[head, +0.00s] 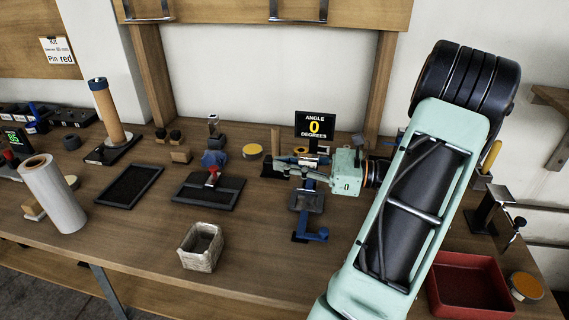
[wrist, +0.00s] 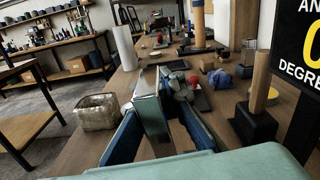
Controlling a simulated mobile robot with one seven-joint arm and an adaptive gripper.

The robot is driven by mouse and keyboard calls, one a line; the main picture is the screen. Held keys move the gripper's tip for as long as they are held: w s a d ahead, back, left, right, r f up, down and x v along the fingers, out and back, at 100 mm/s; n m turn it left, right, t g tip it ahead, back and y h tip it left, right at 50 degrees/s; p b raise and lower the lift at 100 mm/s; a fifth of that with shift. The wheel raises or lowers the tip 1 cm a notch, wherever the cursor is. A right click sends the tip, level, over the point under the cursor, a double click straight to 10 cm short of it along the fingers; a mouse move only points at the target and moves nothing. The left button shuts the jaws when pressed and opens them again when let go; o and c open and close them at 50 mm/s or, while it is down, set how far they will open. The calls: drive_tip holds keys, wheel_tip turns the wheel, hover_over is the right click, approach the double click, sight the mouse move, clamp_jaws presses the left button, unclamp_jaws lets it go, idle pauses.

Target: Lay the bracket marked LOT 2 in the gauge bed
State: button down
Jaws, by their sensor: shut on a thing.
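My gripper (head: 300,164) reaches left over the bench, below the angle display (head: 314,126), which reads 0 degrees. It is shut on a grey-green, plate-like piece, probably the bracket (wrist: 152,112), which stands upright between the fingers in the wrist view. No LOT 2 mark can be read on it. A blue stand with a dark grey plate (head: 308,202) is below my gripper; it appears to be part of the angle gauge. My gripper partly covers the gauge, so I cannot tell whether the held piece touches the bed.
A wicker basket (head: 202,262) stands at the front edge, left of the gauge. A black tray with a red-knobbed tool (head: 211,178) and an empty-looking black tray (head: 130,186) lie further left. A red bin (head: 470,287) is at right. Bare bench shows between basket and gauge.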

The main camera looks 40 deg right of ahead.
sight(315, 191)
drive_tip(key=shift+f+b, duration=2.9)
drive_tip(key=shift+b, duration=0.15)
drive_tip(key=shift+f+p, duration=0.15)
drive_tip(key=shift+p, duration=0.2)
drive_tip(key=c, duration=2)
unclamp_jaws()
drive_tip(key=shift+o, duration=0.2)
drive_tip(key=shift+s, duration=0.1)
drive_tip(key=v, duration=0.7)
drive_tip(key=shift+s+d, duration=0.1)
drive_tip(key=shift+d, duration=0.1)
